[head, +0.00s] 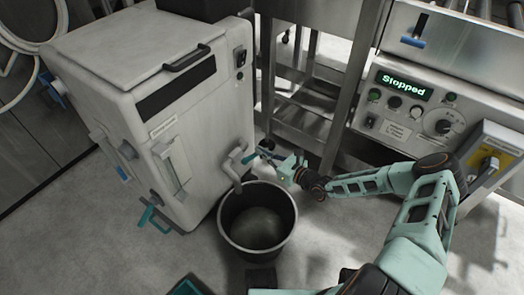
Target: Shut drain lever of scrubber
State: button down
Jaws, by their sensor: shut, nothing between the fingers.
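The scrubber (165,95) is a white cabinet on the left with a sloping lid. A grey bent drain pipe (234,166) leaves its right side low down, above a black bucket (258,222). A small teal lever (249,157) sits at the pipe, which I take for the drain lever. My gripper (267,153) is shut and empty, just right of this lever. I cannot tell whether its fingertips touch the lever. Another teal lever (151,214) is low on the scrubber's front left.
The bucket stands on the floor below my gripper, with murky liquid inside. Steel frame legs (352,85) stand behind my gripper. A control panel (408,100) reading "Stopped" and a yellow switch box (490,150) are at the right.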

jog(key=shift+f, duration=0.5)
jog(key=shift+s+f, duration=0.1)
jog(key=shift+s+a+f+b, duration=0.15)
jog(key=shift+f+b, duration=0.05)
jog(key=shift+f, duration=0.3)
jog(key=shift+s+a+f+b, duration=0.1)
jog(key=shift+s+f+b, duration=0.1)
jog(key=shift+f, duration=0.35)
jog(key=shift+s+a+f+b, duration=0.15)
jog(key=shift+f, duration=0.35)
jog(key=shift+s+a+f+p, duration=0.15)
jog(key=shift+s+a+f, duration=0.25)
jog(key=shift+s+f, duration=0.2)
jog(key=shift+s+a+f+p, duration=0.15)
jog(key=shift+s+a+f, duration=0.2)
jog(key=shift+s+f, duration=0.2)
jog(key=shift+s+a, duration=0.1)
